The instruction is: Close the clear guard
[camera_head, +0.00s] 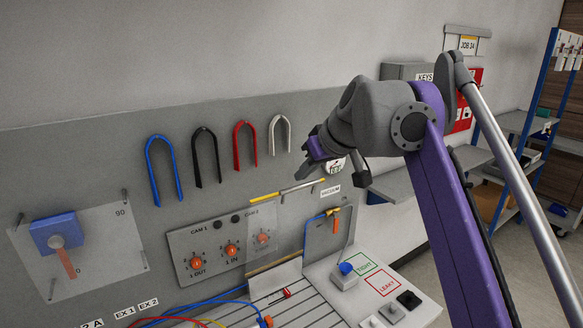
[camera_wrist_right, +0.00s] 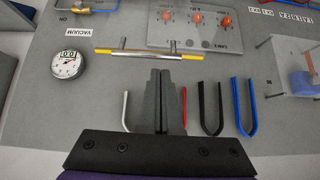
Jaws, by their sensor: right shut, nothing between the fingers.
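A pale see-through pane (camera_head: 265,228) stands over the right end of the grey knob panel (camera_head: 208,270); I cannot tell surely whether it is the clear guard or how far it is closed. A silver bar with yellow ends (camera_head: 288,190) is above it; it also shows in the right wrist view (camera_wrist_right: 150,53). A clear plate (camera_head: 107,245) with 0 and 90 marks is at the far left, by a blue block and red lever. My right gripper (camera_head: 303,172) is shut and empty, above the bar in the head view; its fingers (camera_wrist_right: 159,90) point toward the bar in the wrist view.
Blue, black, red and silver U-shaped hooks (camera_head: 241,145) hang on the board left of my gripper. A round gauge (camera_wrist_right: 68,64) is near the bar. Hoses and a slatted bed (camera_head: 300,308) lie below. A shelf rack (camera_head: 535,130) stands at right.

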